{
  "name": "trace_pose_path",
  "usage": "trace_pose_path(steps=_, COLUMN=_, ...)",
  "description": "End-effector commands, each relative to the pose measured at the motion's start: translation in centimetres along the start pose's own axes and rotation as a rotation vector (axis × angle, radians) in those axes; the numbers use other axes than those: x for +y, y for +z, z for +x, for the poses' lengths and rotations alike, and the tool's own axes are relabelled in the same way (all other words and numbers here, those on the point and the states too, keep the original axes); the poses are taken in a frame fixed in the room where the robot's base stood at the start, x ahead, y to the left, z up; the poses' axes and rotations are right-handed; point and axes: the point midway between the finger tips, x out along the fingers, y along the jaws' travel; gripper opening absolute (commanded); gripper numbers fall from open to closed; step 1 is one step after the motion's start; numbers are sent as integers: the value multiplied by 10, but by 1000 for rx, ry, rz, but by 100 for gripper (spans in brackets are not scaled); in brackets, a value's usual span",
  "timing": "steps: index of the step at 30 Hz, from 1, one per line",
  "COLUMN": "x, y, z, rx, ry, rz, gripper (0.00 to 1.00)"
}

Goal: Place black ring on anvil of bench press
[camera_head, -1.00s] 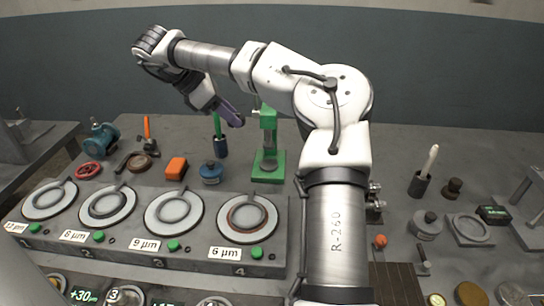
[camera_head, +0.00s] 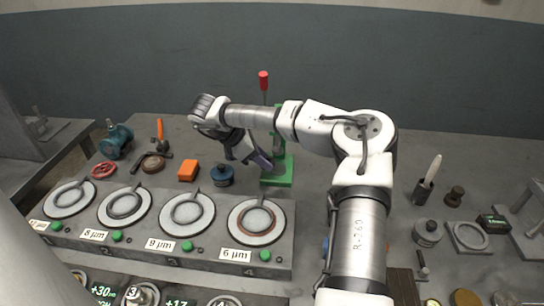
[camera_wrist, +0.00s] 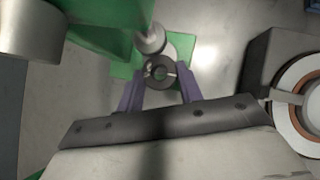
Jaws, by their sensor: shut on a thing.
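The bench press is green, with a red-knobbed lever (camera_head: 264,80) and a green base (camera_head: 278,181) behind the lot stations. My gripper (camera_wrist: 161,82) has purple fingers and is shut on the black ring (camera_wrist: 149,74), a small dark ring between the fingertips. In the wrist view the ring lies over the press's green base (camera_wrist: 183,45), just below the silvery round ram (camera_wrist: 148,40). In the head view my gripper (camera_head: 268,165) is at the front of the press; the ring is too small to make out there. The anvil is hidden, and I cannot tell whether the ring touches it.
The press's green frame (camera_wrist: 95,25) stands close on the left in the wrist view. A row of grey plate stations (camera_head: 187,212) lies in front. A blue canister (camera_head: 222,175) and an orange block (camera_head: 188,172) stand left of the press.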

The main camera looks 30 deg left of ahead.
Motion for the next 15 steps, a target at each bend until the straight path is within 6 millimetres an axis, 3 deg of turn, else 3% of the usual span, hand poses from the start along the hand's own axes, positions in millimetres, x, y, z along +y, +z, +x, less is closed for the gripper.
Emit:
trace_pose_path(steps=5, x=-1, y=29, z=17, rx=-1, ry=-3, rz=3, gripper=11)
trace_pose_path(steps=8, x=0, y=17, z=24, rx=1, ry=-1, rz=-2, gripper=11)
trace_pose_path(steps=15, x=0, y=15, z=27, rx=-1, ry=1, rz=1, gripper=11)
